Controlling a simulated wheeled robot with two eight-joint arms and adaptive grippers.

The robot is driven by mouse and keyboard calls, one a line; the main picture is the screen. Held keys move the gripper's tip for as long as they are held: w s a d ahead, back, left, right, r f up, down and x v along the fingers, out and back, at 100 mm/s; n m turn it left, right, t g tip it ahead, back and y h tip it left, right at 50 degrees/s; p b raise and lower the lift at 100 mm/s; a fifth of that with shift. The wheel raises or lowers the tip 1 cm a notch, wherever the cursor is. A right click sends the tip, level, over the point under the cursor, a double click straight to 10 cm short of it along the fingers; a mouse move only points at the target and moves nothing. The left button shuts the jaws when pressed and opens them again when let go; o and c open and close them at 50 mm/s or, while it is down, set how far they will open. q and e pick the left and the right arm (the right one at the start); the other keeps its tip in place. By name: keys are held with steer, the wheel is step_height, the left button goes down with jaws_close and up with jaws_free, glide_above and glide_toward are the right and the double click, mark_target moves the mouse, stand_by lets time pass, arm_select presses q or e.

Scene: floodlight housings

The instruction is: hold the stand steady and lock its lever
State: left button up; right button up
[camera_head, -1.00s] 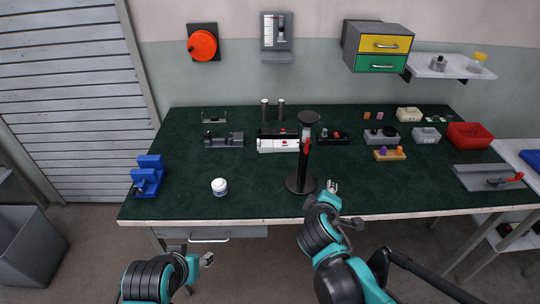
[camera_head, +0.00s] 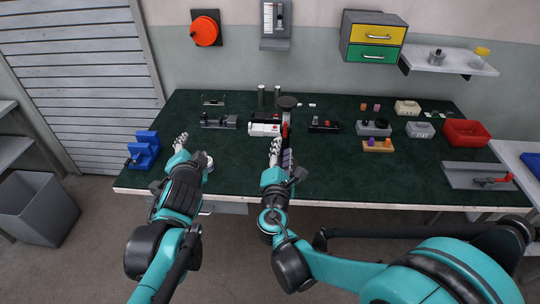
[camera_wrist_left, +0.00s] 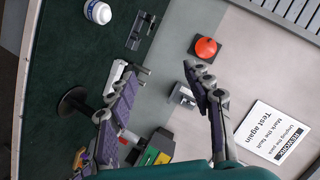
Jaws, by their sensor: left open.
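The stand (camera_head: 287,103) has a round dark top on a thin post with a red lever (camera_head: 285,130) at its side. It stands upright near the table's middle; my right arm hides its base in the head view. The left wrist view shows its round black base (camera_wrist_left: 75,104), with the post partly behind a finger. My right gripper (camera_head: 279,149) is at the post's lower part; whether it touches or closes on it is unclear. My left gripper (camera_head: 181,142) is over the table's left part, well left of the stand. It is open and empty in the left wrist view (camera_wrist_left: 160,74).
A white jar (camera_head: 209,161) is partly behind my left wrist. A blue block (camera_head: 144,151) is at the table's left edge. Fixtures, including a white and red one (camera_head: 264,130), line the back. A red bin (camera_head: 466,133) is at right.

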mark_target(285, 147)
arm_select(q)
steer(key=w+d+r+m+t+h, duration=0.25)
steer(key=w+d+m+h, duration=0.2)
steer(key=w+m, duration=0.45)
steer(key=w+d+r+m+t+h, duration=0.25)
steer(key=w+d+m, duration=0.35)
steer(key=m, duration=0.4)
steer(key=w+d+f+m+g+h, duration=0.1)
steer(key=d+f+m+g+h, duration=0.3)
steer(key=f+m, duration=0.6)
steer(key=w+d+f+m+g+h, duration=0.1)
steer(key=d+f+m+g+h, duration=0.2)
steer(key=d+f+m+g, duration=0.65)
steer(key=w+f+t, duration=0.2)
steer(key=w+f+n+t, duration=0.1)
steer(key=w+f, duration=0.1)
steer(key=f, duration=0.1)
steer(key=shift+w+d+f+t, duration=0.2)
steer(key=shift+w+f+t, duration=0.15)
steer(key=shift+w, duration=0.05)
steer(key=c, duration=0.3)
jaws_close()
